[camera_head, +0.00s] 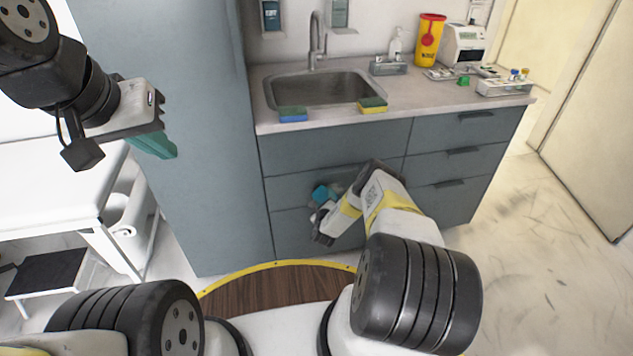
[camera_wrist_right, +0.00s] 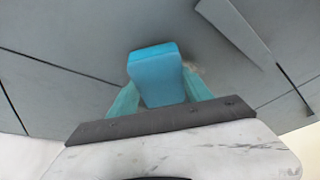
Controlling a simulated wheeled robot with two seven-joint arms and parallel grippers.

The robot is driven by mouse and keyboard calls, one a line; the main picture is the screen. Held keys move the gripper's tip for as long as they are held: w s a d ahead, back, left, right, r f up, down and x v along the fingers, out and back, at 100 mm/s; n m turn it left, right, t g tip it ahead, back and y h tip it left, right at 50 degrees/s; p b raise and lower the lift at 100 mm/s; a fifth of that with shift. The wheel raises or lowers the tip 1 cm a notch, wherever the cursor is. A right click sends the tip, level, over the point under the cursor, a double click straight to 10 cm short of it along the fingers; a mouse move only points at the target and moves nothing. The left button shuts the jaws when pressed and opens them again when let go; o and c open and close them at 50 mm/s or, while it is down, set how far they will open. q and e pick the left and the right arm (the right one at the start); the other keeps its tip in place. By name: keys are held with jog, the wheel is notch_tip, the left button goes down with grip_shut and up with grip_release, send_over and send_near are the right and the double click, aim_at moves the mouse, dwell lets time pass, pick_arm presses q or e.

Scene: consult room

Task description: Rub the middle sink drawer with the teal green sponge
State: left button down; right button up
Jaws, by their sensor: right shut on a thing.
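The teal sponge (camera_head: 320,193) is held by my right gripper (camera_head: 328,197) in front of the sink cabinet. In the right wrist view the sponge (camera_wrist_right: 155,72) sits between the two teal fingers of my right gripper (camera_wrist_right: 160,95), which are shut on it. Its far end is at or very near the grey-blue front of the middle sink drawer (camera_head: 288,188); I cannot tell whether it touches. A faint brownish mark (camera_wrist_right: 196,67) shows beside the sponge. My left gripper (camera_head: 153,146) is raised at the left, away from the sink; its finger gap is not clear.
A tall cabinet (camera_head: 180,120) stands left of the drawers. An examination couch (camera_head: 50,190) is at the far left. Floor at right is clear.

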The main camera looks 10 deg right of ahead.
aim_at(343, 188)
jog(key=shift+w, duration=1)
dwell(0.5)
jog(key=shift+d, duration=0.1)
jog(key=shift+d, duration=1.85)
jog(key=shift+w+d+r, duration=0.1)
jog(key=shift+d, duration=1.15)
jog(key=shift+w+d, duration=0.1)
jog(key=shift+d, duration=2.8)
jog(key=shift+w, duration=0.1)
jog(key=shift+a, duration=0.15)
jog(key=shift+s+a, duration=0.2)
jog(key=shift+a, duration=1.85)
jog(key=shift+s+a, duration=0.15)
jog(key=shift+a, duration=1.9)
jog(key=shift+w+a, duration=0.1)
jog(key=shift+a, duration=1.8)
